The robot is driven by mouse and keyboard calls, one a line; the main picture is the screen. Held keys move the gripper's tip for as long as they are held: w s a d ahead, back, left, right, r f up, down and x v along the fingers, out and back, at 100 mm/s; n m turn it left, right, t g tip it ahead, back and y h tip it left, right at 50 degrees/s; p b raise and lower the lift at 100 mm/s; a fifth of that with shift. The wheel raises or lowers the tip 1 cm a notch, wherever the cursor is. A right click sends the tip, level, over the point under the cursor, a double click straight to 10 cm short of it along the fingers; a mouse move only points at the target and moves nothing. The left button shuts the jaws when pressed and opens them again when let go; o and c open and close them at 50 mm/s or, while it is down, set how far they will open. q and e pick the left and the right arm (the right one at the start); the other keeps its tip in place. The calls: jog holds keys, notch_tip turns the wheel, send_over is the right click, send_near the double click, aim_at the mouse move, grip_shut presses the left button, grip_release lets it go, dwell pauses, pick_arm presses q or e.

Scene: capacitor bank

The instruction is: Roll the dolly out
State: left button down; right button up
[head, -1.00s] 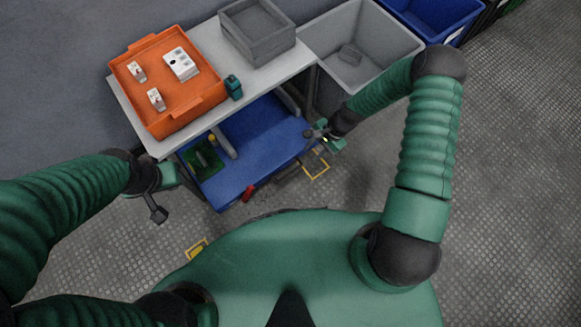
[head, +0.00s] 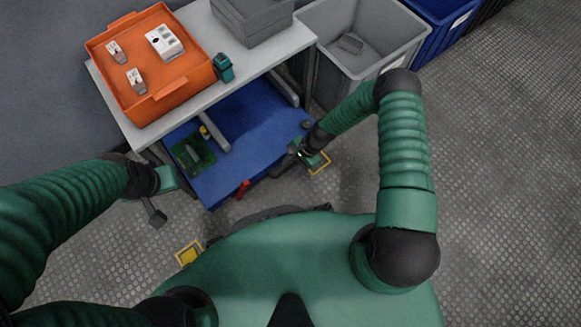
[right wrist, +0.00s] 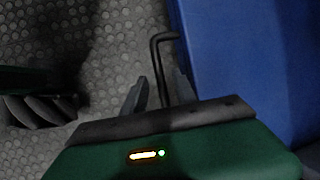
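The dolly is a low blue platform (head: 255,140) under the workbench; its right side also fills the right of the right wrist view (right wrist: 240,60). A thin black bent handle (right wrist: 160,62) stands at its edge. My right gripper (head: 297,158) is low at the dolly's front right corner. In the right wrist view its fingers (right wrist: 157,92) appear apart, with the handle rod between them; I see a gap beside the rod. My left gripper (head: 156,212) hangs left of the dolly, away from it; its opening is unclear.
The white workbench (head: 275,55) above holds an orange tray (head: 185,95), a grey crate (head: 255,22) and a teal item (head: 223,67). A green board (head: 193,153) and red piece (head: 243,189) are at the dolly. A grey bin (head: 385,55) stands right. Textured floor in front is open.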

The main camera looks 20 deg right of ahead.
jog(key=shift+a, duration=0.1)
grip_shut()
jog(key=shift+f, duration=0.1)
dwell(1.3)
